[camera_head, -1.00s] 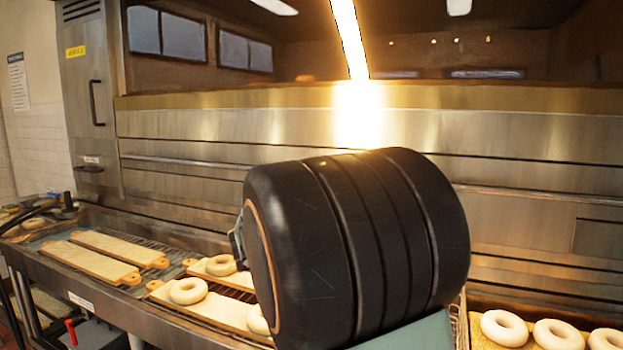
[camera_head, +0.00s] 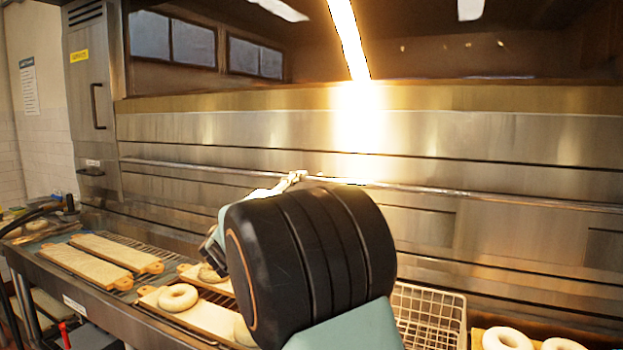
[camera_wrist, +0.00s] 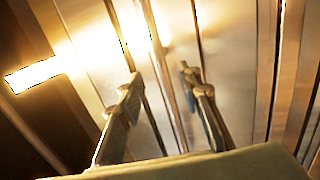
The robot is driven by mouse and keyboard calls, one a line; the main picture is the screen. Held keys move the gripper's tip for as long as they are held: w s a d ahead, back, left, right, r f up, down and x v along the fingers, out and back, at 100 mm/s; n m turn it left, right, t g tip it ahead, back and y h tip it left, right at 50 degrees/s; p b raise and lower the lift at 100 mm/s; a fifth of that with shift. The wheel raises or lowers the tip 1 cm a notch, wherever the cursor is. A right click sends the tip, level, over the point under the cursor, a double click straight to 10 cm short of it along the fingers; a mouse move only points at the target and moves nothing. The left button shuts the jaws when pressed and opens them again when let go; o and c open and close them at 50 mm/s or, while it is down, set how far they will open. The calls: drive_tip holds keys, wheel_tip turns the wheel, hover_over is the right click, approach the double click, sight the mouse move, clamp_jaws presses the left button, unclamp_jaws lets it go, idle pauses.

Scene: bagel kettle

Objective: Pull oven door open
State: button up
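The oven (camera_head: 230,128) is a wide stainless steel front with horizontal panels. A long thin door handle bar (camera_head: 500,199) runs across it, and the door panel (camera_head: 410,212) lies behind and below the bar. In the head view my gripper (camera_head: 293,179) reaches up to the bar, partly hidden behind my dark arm link. In the wrist view my gripper (camera_wrist: 161,80) is open, its two fingers apart on either side of the handle bar (camera_wrist: 163,70). The bar runs between them. I cannot tell whether either finger touches it.
A metal counter stands before the oven. It holds wooden boards (camera_head: 88,264) at the left, a bagel (camera_head: 178,297) on another board, a white wire basket (camera_head: 428,315), and more bagels (camera_head: 507,338) at lower right. Bright light glares off the steel.

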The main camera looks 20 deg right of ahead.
sight(308, 180)
drive_tip(key=x, duration=0.6)
drive_tip(key=shift+d+p, duration=0.1)
drive_tip(key=shift+p, duration=0.3)
drive_tip(key=shift+c, duration=0.3)
clamp_jaws()
